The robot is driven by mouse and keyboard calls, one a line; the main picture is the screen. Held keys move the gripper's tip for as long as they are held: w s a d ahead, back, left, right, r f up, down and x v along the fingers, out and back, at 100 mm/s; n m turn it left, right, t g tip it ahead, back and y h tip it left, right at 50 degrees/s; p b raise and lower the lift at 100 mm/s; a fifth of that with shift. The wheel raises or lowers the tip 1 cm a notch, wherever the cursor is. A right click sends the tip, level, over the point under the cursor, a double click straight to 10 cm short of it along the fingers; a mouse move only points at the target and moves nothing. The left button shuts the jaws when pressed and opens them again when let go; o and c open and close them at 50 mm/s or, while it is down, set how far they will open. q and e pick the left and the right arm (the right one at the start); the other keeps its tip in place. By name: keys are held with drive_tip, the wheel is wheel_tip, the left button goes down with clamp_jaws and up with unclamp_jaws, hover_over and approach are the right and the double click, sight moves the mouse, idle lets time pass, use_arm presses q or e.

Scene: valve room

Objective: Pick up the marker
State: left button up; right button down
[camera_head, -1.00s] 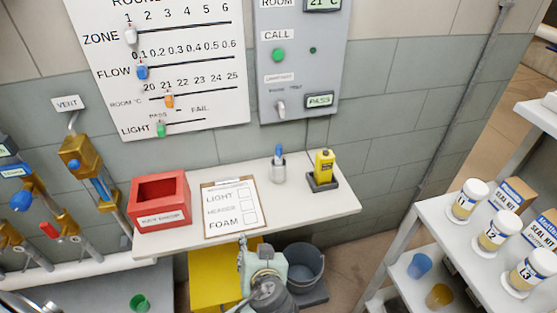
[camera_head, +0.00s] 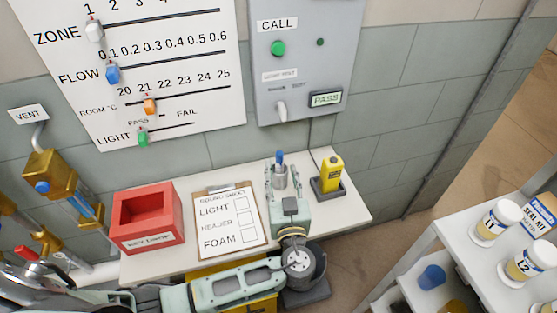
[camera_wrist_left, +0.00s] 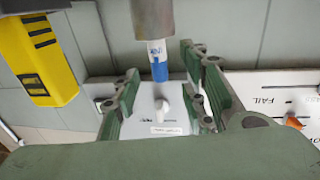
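The marker (camera_head: 280,156) stands in a small grey cup (camera_head: 281,178) on the white shelf, with its blue end up. In the left wrist view the marker (camera_wrist_left: 158,62) sticks out of the cup (camera_wrist_left: 153,18), white with a blue end, and its lower part is hidden in the cup. My left gripper (camera_head: 282,169) is open, with its fingers on either side of the cup in the head view. In the left wrist view the open fingers (camera_wrist_left: 160,84) flank the space at the marker's blue end. No contact is visible. My right gripper is not in view.
A yellow handheld device (camera_head: 330,174) in a black stand is close right of the cup. A clipboard (camera_head: 229,218) and a red box (camera_head: 148,217) are to the left. The wall panel (camera_head: 307,60) is behind. A rack with jars (camera_head: 495,222) is at the right.

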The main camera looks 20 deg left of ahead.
sight(280, 161)
use_arm(q)
drive_tip(key=w+p, duration=0.1)
drive_tip(key=w+a+r+p, duration=0.1)
drive_tip(key=shift+w, duration=0.4)
drive_tip(key=shift+f+p+x, duration=0.2)
drive_tip(key=shift+p+x, duration=0.2)
drive_tip(key=shift+x, duration=0.85)
drive_tip(key=shift+w+a+f, duration=0.15)
drive_tip(key=shift+w+a, duration=0.05)
drive_tip(key=c, duration=0.8)
drive_tip(key=shift+c, duration=0.8)
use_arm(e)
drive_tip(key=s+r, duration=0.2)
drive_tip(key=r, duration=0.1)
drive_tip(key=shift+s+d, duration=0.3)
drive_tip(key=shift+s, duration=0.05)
